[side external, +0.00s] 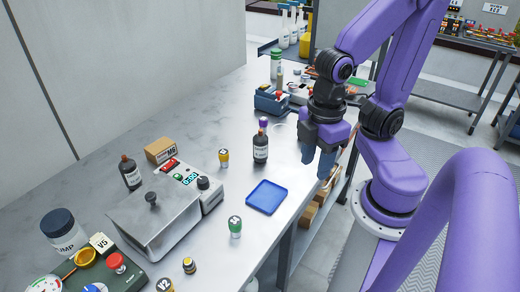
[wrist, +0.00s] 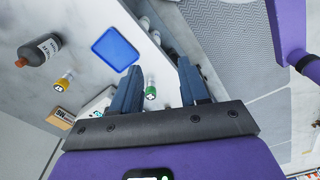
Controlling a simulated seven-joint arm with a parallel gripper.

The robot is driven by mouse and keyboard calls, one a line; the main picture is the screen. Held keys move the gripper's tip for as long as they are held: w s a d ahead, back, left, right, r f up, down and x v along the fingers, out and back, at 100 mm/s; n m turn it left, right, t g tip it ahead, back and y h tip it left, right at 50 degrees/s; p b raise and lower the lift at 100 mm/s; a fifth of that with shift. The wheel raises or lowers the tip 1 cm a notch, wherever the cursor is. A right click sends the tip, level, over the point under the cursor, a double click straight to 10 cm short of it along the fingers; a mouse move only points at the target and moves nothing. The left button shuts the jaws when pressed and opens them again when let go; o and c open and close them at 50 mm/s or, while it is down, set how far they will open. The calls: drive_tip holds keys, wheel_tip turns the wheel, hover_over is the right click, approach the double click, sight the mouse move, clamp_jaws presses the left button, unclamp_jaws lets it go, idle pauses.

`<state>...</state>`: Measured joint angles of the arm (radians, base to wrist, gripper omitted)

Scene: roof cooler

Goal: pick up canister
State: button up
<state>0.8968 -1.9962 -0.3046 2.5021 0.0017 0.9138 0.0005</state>
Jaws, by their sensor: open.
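No thing is plainly marked as the canister. Small capped cylinders stand on the bench: a green-topped one (side external: 235,227) in front of the blue tray, a yellow-topped one (side external: 223,159) behind it, and a dark one with a yellow band (side external: 189,265) at the front. A larger white jar with a dark blue lid (side external: 62,230) stands at far left. My gripper (side external: 318,158) is open and empty, above the bench's right edge, apart from all of them. In the wrist view, the green-topped cylinder (wrist: 150,90) appears between the fingers (wrist: 159,67), well below them; the yellow-topped one (wrist: 64,79) is left.
A blue tray (side external: 267,197) lies flat near the edge. A dark bottle (side external: 261,146) stands behind it. A metal-lidded box device (side external: 165,214), a second dark bottle (side external: 130,172) and a cardboard box (side external: 160,150) are left. Bare bench lies around the tray.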

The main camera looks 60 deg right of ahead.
drive_tip(key=shift+o, duration=1)
